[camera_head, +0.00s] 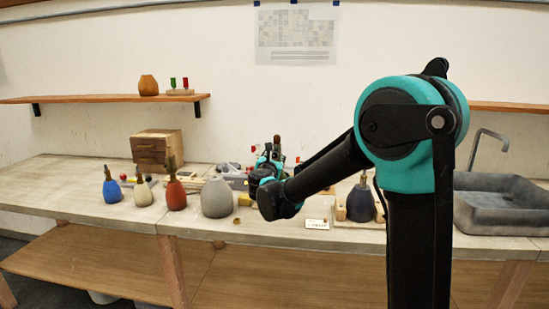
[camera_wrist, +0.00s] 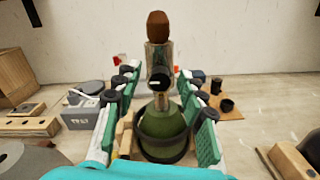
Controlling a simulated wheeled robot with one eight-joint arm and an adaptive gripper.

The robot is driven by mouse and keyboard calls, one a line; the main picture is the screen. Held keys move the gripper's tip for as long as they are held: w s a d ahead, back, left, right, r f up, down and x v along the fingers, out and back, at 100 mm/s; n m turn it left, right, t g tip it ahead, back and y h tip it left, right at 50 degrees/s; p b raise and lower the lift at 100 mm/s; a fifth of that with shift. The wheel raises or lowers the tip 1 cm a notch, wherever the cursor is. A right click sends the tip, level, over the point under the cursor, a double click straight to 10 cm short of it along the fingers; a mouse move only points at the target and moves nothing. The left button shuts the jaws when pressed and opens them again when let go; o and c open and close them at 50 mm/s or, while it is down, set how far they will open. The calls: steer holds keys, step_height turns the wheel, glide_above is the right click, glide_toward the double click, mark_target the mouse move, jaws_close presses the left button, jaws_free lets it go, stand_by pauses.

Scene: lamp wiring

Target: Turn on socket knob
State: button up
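A green lamp base (camera_wrist: 162,140) stands upright in the middle of the wrist view, with a dark ring around it. Above it rises a metal socket (camera_wrist: 158,58) with a brown top (camera_wrist: 158,26). A dark knob-like part (camera_wrist: 160,80) with a pale mark shows on the side of the socket facing me. My gripper (camera_wrist: 158,112) is open, its green-padded fingers to the left and right of the lamp, with gaps on both sides. In the head view my gripper (camera_head: 268,168) is over the bench, and the brown top (camera_head: 277,140) shows just behind it.
A grey box marked TEST (camera_wrist: 82,112) stands left of the fingers. Blue (camera_head: 112,190), cream (camera_head: 143,192), red (camera_head: 176,195) and grey (camera_head: 216,198) bases line the bench's left. A dark blue base (camera_head: 361,203) sits in a wooden holder. A sink (camera_head: 500,205) is far right.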

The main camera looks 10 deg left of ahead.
jaws_close()
steer(key=shift+m, duration=0.4)
steer(key=m, duration=0.3)
steer(key=shift+m, duration=0.3)
steer(key=m, duration=0.4)
steer(key=shift+m, duration=0.3)
steer(key=m, duration=0.4)
steer(key=shift+f+m, duration=0.1)
steer(key=shift+m, duration=0.2)
steer(key=m, duration=0.4)
steer(key=shift+m, duration=0.4)
